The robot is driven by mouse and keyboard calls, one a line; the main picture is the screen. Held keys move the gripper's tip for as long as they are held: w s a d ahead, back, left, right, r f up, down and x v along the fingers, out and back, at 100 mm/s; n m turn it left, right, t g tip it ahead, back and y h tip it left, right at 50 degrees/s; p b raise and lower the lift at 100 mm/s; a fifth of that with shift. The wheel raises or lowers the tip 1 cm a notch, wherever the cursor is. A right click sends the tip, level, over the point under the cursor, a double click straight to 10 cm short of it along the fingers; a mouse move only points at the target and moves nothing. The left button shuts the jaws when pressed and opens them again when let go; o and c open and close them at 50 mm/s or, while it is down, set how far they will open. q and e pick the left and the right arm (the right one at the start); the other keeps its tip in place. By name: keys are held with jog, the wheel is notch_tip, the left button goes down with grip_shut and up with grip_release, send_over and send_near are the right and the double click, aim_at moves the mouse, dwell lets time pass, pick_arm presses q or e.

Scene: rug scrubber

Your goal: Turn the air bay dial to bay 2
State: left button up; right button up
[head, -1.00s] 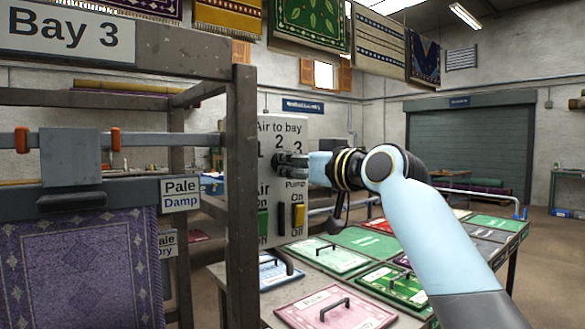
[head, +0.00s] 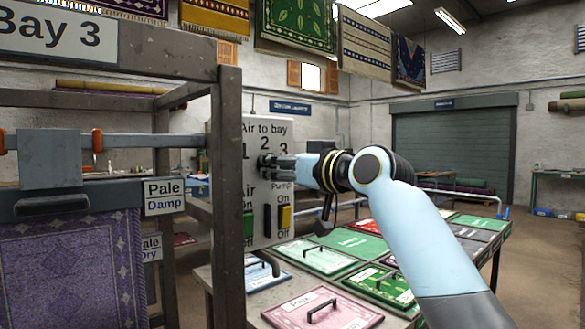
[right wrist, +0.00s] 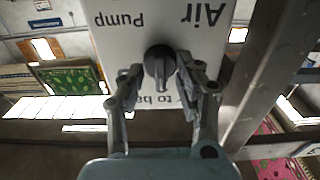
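The air bay dial (right wrist: 159,62) is a dark round knob with a raised grip bar on the white control panel (head: 256,210). In the right wrist view the panel is upside down and the bar runs about up and down the picture. My right gripper (head: 272,161) is at the dial, below the 2 of "Air to bay". In the right wrist view its two fingers (right wrist: 165,78) stand on either side of the dial, with visible gaps, so it looks open. In the head view the fingers hide most of the dial. My left gripper is not in view.
An Air switch (head: 249,225) and a Pump switch (head: 285,217) sit low on the panel. A grey frame post (head: 229,200) stands just left of it. A purple rug (head: 70,265) hangs at left. A table with coloured rug sample boards (head: 322,306) lies below my arm.

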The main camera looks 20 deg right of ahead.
jog(key=v, duration=1.1)
jog(key=shift+s, duration=0.3)
